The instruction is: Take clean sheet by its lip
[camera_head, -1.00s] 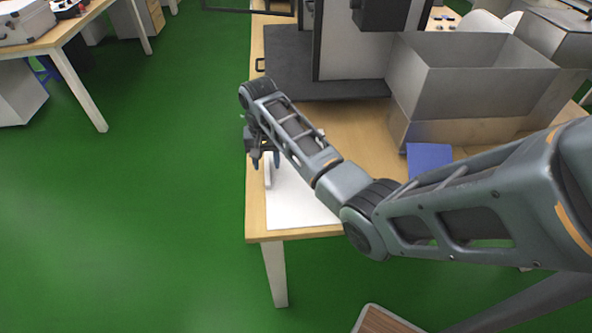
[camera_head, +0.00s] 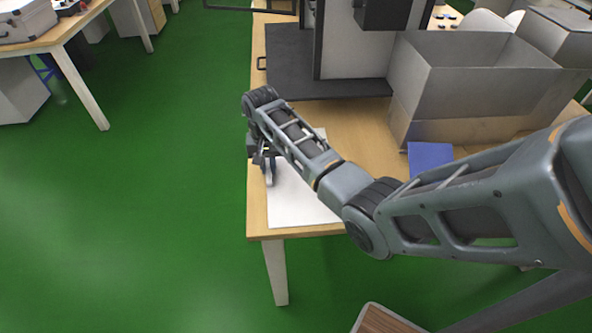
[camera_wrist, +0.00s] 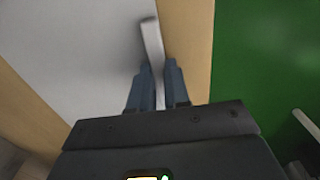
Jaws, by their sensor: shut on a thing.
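The clean sheet (camera_head: 300,206) is a white, flat sheet on the wooden table near its front left corner. It also shows in the wrist view (camera_wrist: 75,55), with a raised pale lip (camera_wrist: 152,42) along its edge. My gripper (camera_head: 268,180) is down at the sheet's left edge. In the wrist view my gripper (camera_wrist: 159,72) has its two fingers on either side of the lip, shut on it. My arm hides part of the sheet in the head view.
A blue item (camera_head: 430,157) and an open grey metal box (camera_head: 470,85) stand to the right on the table (camera_head: 350,120). A dark platform (camera_head: 290,65) is behind. Green floor lies open to the left.

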